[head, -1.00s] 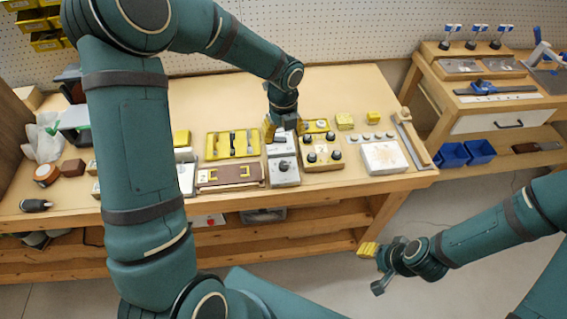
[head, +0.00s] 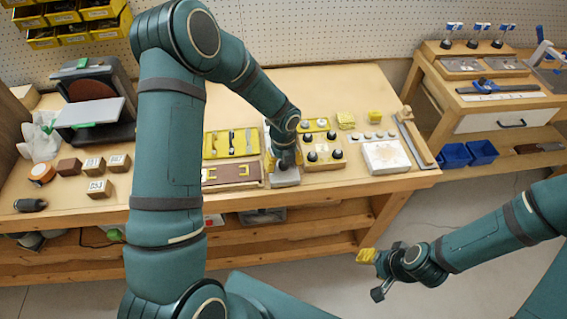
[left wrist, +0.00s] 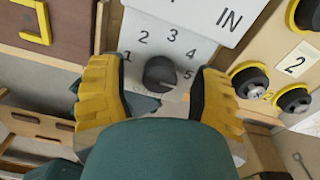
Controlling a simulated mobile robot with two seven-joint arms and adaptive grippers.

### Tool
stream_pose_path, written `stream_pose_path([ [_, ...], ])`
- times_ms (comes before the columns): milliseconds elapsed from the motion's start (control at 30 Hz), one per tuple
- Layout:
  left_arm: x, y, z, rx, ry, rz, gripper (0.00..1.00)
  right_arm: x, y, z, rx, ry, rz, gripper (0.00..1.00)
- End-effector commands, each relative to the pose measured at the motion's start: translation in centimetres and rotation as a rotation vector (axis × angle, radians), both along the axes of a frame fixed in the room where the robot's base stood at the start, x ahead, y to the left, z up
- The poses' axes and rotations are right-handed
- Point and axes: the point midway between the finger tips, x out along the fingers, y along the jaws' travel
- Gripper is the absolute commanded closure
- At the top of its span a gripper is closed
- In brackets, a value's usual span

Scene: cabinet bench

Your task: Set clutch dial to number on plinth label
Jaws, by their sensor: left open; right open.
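The clutch dial (left wrist: 160,73) is a round black knob on a grey-white panel (left wrist: 190,22) with the numbers 1 to 5 printed around it. A thin pale mark on the knob seems to point right, toward the 5. A white label reading 2 (left wrist: 294,60) sits on the wooden block to the right. My left gripper (head: 284,166) is open above the panel. In the left wrist view its yellow fingers stand on either side of the dial; I cannot tell whether they touch it. In the head view it hides the dial. My right gripper (head: 377,271) is open and empty, off the bench.
Black knobs on the wooden block (head: 318,167) stand close to the right of my left gripper. A brown panel (head: 230,176) and a yellow tray (head: 208,152) lie to the left. A white block (head: 386,157) lies farther right. The bench front is close.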

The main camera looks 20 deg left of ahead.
Motion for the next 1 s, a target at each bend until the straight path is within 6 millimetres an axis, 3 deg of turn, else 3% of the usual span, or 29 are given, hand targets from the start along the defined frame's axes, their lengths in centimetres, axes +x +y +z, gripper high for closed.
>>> stream_pose_path([
  [233, 0.01, 0.01, -0.04, 0.0, 0.0, 0.0, 0.36, 0.0, 0.01, 0.01, 0.0, 0.0, 0.0, 0.53],
  [267, 0.01, 0.0, -0.03, 0.0, 0.0, 0.0, 0.42, 0.0, 0.01, 0.01, 0.0, 0.0, 0.0, 0.53],
  [433, 0.01, 0.01, -0.03, 0.0, 0.0, 0.0, 1.0, 0.01, -0.01, 0.01, 0.0, 0.0, 0.0, 0.53],
  [767, 0.01, 0.01, -0.05, 0.001, -0.001, 0.025, 1.0, 0.0, 0.0, -0.08, 0.0, 0.0, 0.0, 0.53],
  [1000, 0.01, 0.04, -0.1, 0.001, -0.001, 0.14, 1.0, -0.1, 0.01, -0.4, 0.0, 0.002, 0.002, 0.53],
])
